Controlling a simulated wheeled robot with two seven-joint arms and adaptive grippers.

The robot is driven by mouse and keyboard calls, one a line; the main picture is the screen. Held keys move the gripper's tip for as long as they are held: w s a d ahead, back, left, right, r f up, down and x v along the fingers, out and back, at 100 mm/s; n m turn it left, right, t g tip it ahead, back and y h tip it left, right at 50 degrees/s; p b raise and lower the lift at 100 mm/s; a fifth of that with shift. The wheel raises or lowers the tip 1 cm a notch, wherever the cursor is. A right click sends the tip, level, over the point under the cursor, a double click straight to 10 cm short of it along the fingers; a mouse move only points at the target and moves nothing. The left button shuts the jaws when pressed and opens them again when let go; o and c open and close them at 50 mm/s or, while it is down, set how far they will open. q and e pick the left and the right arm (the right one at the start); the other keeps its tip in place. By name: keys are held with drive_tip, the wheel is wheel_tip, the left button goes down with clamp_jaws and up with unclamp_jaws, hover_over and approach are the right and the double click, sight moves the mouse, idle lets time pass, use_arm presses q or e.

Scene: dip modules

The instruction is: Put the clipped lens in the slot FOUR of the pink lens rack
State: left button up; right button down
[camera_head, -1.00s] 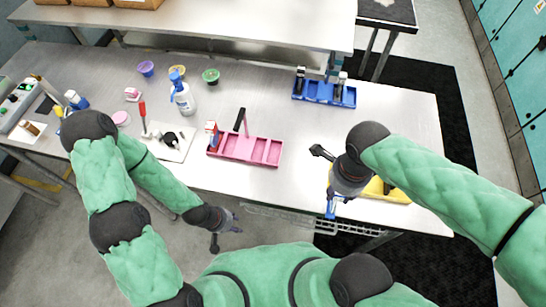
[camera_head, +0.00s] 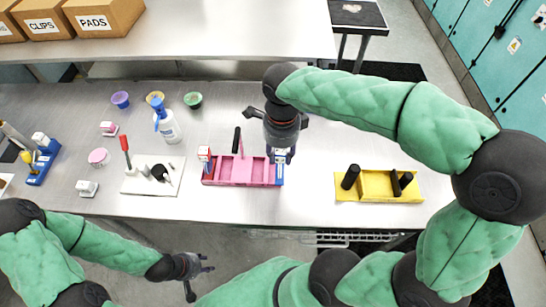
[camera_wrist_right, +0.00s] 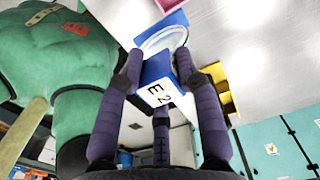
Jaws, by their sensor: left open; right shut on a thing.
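The pink lens rack (camera_head: 228,183) lies on the table in the middle of the head view. A red-and-white clipped piece (camera_head: 205,156) stands at its left end, and a dark-handled piece (camera_head: 237,141) stands near its middle. My right gripper (camera_head: 279,143) is shut on the blue-and-white clipped lens (camera_head: 279,171) at the rack's right end; I cannot tell whether it is seated or just above. The right wrist view shows the fingers on the blue clip with its white "E2" label (camera_wrist_right: 157,92) and a round clear lens. My left gripper (camera_head: 199,277) is open and empty, off the table's front edge.
A yellow rack (camera_head: 375,196) with black pieces is at the right. My right arm covers the back right of the table.

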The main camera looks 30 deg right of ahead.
drive_tip(key=w+d+f+b, duration=0.1)
drive_tip(key=w+f+b, duration=0.1)
drive_tip(key=w+f, duration=0.3)
drive_tip(key=shift+w+d+f, duration=0.3)
drive_tip(key=shift+f, duration=1.9)
drive_tip(key=shift+f+b, duration=0.2)
drive_tip(key=shift+b, duration=0.1)
drive_tip(key=c, duration=0.9)
unclamp_jaws()
drive_tip(key=shift+o, duration=0.2)
